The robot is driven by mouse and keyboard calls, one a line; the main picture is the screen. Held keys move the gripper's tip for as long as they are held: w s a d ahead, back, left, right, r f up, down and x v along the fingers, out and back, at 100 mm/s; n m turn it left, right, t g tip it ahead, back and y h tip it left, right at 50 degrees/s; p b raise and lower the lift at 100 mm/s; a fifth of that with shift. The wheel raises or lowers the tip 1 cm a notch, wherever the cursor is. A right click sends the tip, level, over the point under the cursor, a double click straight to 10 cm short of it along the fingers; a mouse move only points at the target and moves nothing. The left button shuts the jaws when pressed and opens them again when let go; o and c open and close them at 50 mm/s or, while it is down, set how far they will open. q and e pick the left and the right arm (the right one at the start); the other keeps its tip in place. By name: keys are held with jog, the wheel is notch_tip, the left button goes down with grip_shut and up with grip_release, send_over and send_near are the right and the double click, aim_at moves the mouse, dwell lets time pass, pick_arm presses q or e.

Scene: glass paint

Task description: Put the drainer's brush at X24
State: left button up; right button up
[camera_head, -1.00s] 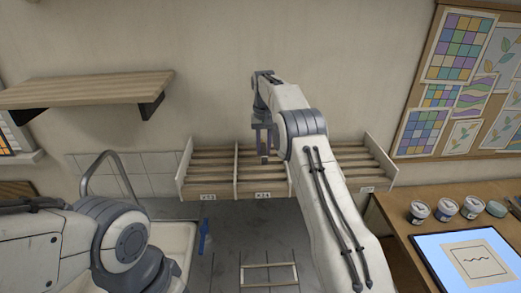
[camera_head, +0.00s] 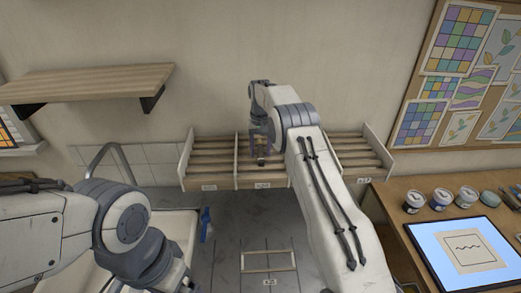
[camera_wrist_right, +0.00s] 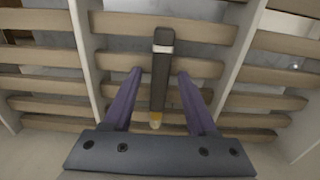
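The slatted wall rack has three bays. The middle bay (camera_head: 245,181) carries a small label that seems to read X24 (camera_head: 263,186). A brush with a dark handle, a pale band and a tan tip lies across the slats of the middle bay in the right wrist view (camera_wrist_right: 161,68). My right gripper (camera_head: 261,148) is at this bay. In the right wrist view its two purple fingers (camera_wrist_right: 160,98) stand apart on either side of the brush, with gaps to both sides. My left arm is at the lower left; its gripper is out of view.
A white sink (camera_head: 182,232) with a curved tap (camera_head: 92,160) is at the left, and a small blue object (camera_head: 206,226) is beside it. A wooden shelf (camera_head: 90,84) is above. Jars (camera_head: 441,198) and a lit panel (camera_head: 465,252) are on the right desk.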

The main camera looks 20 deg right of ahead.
aim_at(260, 152)
jog(key=shift+r, duration=0.1)
jog(key=shift+r+b, duration=0.4)
jog(key=shift+r, duration=0.15)
notch_tip(260, 152, up, 6)
jog(key=shift+f+b, duration=0.25)
jog(key=shift+b, duration=0.1)
jog(key=shift+r, duration=0.55)
jog(key=shift+a+r, duration=0.1)
jog(key=shift+a, duration=0.1)
jog(key=s+a+r+n, duration=0.3)
jog(key=s+a+r, duration=0.1)
jog(key=s+a, duration=0.5)
jog(key=s+a+r+n, duration=0.2)
jog(key=s+a+r, duration=0.3)
jog(key=a, duration=0.6)
jog(key=s+a+f+n, duration=0.1)
jog(key=s+a, duration=0.1)
jog(key=s, duration=0.5)
jog(key=s+a+f+n, duration=0.1)
jog(key=s+a+n, duration=0.1)
jog(key=s, duration=0.6)
jog(key=s+d+f+n, duration=0.1)
jog(key=s+d+f, duration=0.1)
jog(key=s, duration=0.6)
jog(key=s+d+f+n+y, duration=0.1)
jog(key=s+d+f, duration=0.1)
jog(key=s, duration=0.7)
jog(key=shift+f+n, duration=0.3)
jog(key=shift+f, duration=0.25)
